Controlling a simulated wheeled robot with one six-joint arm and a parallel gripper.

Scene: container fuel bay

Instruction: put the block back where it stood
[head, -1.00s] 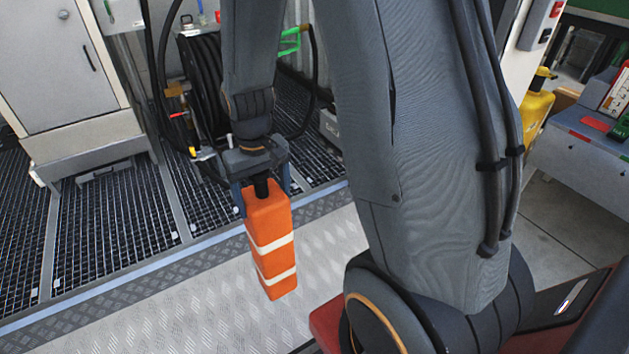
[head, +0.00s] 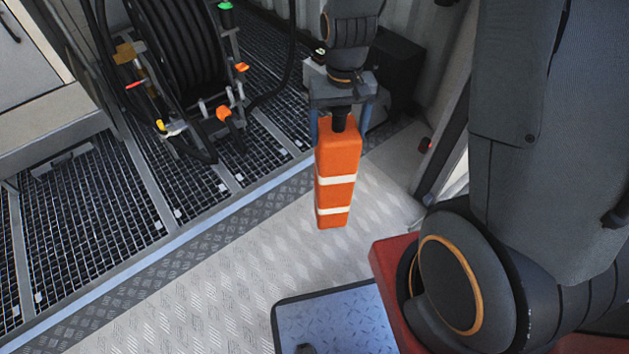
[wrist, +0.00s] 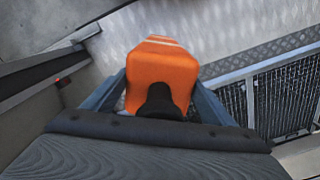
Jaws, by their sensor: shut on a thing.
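The block (head: 338,170) is a tall orange piece with two white bands and a black knob on top. My gripper (head: 341,118) is shut on it at its top, and the block hangs upright below the fingers. It appears to be above the pale tread-plate floor; I cannot tell how large the gap beneath it is. In the wrist view the orange block (wrist: 161,75) sits between the two blue-grey fingers (wrist: 158,92), with its black knob toward the camera.
Pale tread-plate floor (head: 225,280) lies around the block. Dark grating (head: 95,215) runs along the left, with a hose reel (head: 180,50) on it. A black box (head: 400,68) stands behind my gripper. A blue-grey plate with a dark rim (head: 335,315) lies at the front.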

